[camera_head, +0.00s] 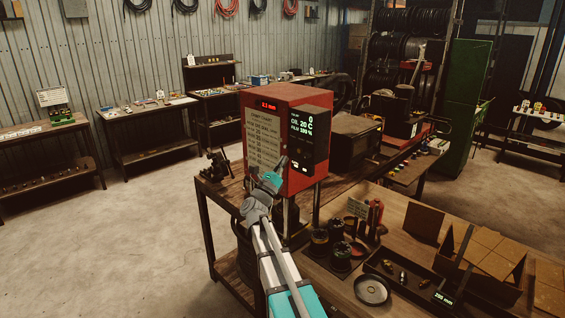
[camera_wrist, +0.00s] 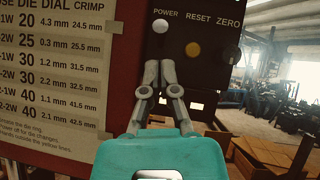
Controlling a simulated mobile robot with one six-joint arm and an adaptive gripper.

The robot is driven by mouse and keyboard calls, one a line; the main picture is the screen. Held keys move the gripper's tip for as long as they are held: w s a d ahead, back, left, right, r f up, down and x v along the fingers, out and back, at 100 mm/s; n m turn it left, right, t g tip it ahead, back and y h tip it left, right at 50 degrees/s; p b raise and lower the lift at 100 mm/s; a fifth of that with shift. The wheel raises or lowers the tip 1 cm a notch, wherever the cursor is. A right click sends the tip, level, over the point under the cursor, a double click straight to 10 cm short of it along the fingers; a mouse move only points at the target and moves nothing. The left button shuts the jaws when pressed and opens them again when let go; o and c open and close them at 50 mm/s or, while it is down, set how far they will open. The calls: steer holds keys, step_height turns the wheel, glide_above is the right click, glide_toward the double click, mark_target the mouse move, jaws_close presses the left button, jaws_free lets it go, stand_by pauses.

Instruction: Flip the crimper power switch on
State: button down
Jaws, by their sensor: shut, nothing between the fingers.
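The crimper (camera_head: 262,100) is a red box on a workbench, with a dark control panel (camera_head: 308,128) on its right face. The panel's readout is lit. In the wrist view the power switch (camera_wrist: 160,26) is a pale round-ended knob under the POWER label. My gripper (camera_wrist: 159,72) is shut and empty, its fingertips just below that switch in the picture; I cannot tell whether they touch the panel. In the head view my gripper (camera_head: 279,168) is at the lower left edge of the panel, and the switch cannot be made out there.
A printed die chart (camera_wrist: 55,65) is on the left. On the bench are dark round dies (camera_head: 341,256), a parts tray (camera_head: 400,277) and cardboard boxes (camera_head: 490,255).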

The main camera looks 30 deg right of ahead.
steer(key=b+v, duration=0.6)
steer(key=v, duration=0.6)
steer(key=shift+a+r, duration=0.15)
steer(key=shift+a, duration=0.1)
